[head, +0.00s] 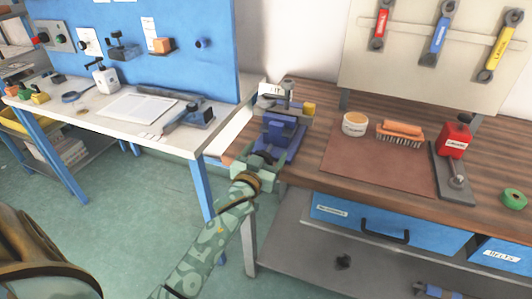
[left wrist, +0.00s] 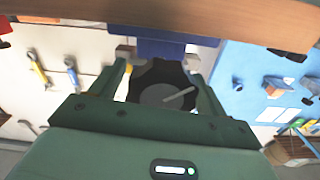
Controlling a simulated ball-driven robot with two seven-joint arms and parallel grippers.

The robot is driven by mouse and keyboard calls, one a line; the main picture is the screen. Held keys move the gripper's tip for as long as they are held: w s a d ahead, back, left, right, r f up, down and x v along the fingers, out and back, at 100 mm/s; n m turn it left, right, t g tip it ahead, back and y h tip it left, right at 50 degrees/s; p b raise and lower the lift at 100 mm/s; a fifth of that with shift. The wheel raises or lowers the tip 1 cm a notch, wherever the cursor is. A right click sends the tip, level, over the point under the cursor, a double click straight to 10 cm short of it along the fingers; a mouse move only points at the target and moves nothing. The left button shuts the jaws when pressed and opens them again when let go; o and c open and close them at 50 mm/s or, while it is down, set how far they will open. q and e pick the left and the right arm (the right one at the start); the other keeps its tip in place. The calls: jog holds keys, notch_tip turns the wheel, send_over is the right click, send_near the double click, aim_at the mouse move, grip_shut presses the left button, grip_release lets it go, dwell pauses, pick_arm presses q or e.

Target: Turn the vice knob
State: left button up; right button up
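The blue vice (head: 283,132) stands at the left front corner of the wooden workbench. My left gripper (head: 260,163) reaches its front side from below left. In the left wrist view, the round black vice knob (left wrist: 160,88) with a greyish face sits between the two fingers of my left gripper (left wrist: 160,60). The knob fills the gap, and both fingers appear to touch its sides. Part of the blue vice body (left wrist: 165,45) shows just beyond the fingertips. In the head view the knob is mostly hidden by the gripper. My right gripper is not in view.
Blue drawers (head: 390,226) are below. A white table (head: 100,125) stands left, across a gap.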

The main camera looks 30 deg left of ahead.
pick_arm(q)
jog(key=c, duration=0.8)
jog(key=shift+r+m+p, duration=0.1)
jog(key=shift+m+p, duration=0.25)
jog(key=shift+m, duration=0.35)
jog(key=shift+f, duration=0.2)
jog(key=o, duration=1)
